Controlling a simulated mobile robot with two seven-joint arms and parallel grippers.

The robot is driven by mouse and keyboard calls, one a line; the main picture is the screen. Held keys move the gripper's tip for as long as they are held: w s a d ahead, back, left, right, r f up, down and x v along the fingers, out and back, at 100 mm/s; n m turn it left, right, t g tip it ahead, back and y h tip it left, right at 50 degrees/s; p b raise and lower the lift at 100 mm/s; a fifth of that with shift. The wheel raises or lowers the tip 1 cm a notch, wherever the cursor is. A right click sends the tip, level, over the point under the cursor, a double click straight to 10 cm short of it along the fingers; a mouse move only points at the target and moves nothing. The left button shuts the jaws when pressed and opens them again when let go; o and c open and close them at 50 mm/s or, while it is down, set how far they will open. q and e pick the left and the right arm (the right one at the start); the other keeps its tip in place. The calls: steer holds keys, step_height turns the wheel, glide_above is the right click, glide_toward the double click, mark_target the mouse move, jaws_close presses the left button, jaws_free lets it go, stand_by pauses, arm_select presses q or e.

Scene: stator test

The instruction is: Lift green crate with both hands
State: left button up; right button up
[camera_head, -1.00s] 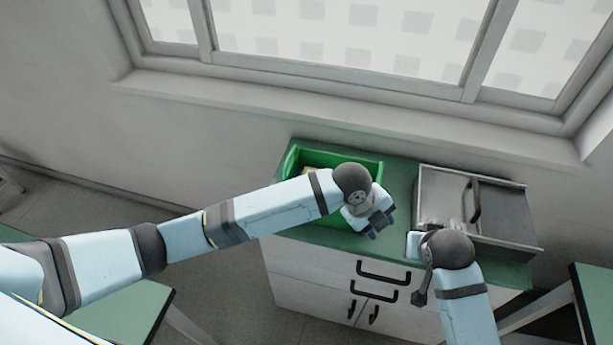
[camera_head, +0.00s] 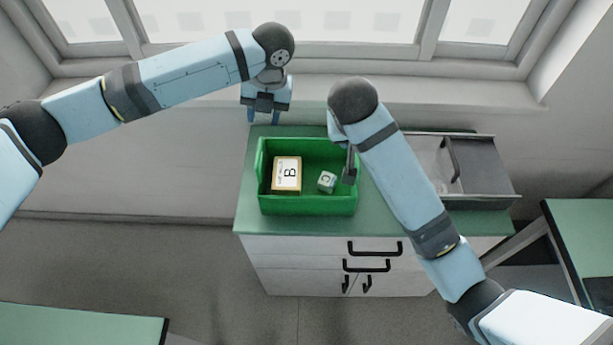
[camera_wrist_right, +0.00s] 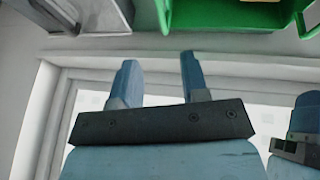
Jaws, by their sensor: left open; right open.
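The green crate (camera_head: 308,205) stands on the left part of the cabinet's green top, with a yellow-edged box (camera_head: 287,174) marked B and a small pale cube (camera_head: 327,182) inside. My left gripper (camera_head: 263,119) is open and points down, above and behind the crate's back left corner, apart from it. My right gripper (camera_head: 349,170) is at the crate's right side and hides part of it.
A grey metal tray (camera_head: 490,185) with a black handle stands right of the crate, partly behind my right arm. A window and sill (camera_head: 440,92) lie behind the cabinet (camera_head: 305,265). Green-topped tables stand at lower left (camera_head: 80,325) and right (camera_head: 590,250).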

mark_target(259, 152)
arm_select(q)
steer(key=a+f, duration=0.1)
steer(key=f, duration=0.3)
steer(key=a+f, duration=0.1)
steer(key=f, duration=0.8)
steer(key=shift+w+a+f, duration=0.1)
steer(key=shift+a+f, duration=0.2)
steer(key=shift+a, duration=0.1)
arm_select(e)
steer(key=x, duration=1.4)
steer(key=shift+w+a, duration=0.1)
arm_select(q)
jaws_close()
arm_select(e)
jaws_close()
steer(key=shift+r, duration=0.15)
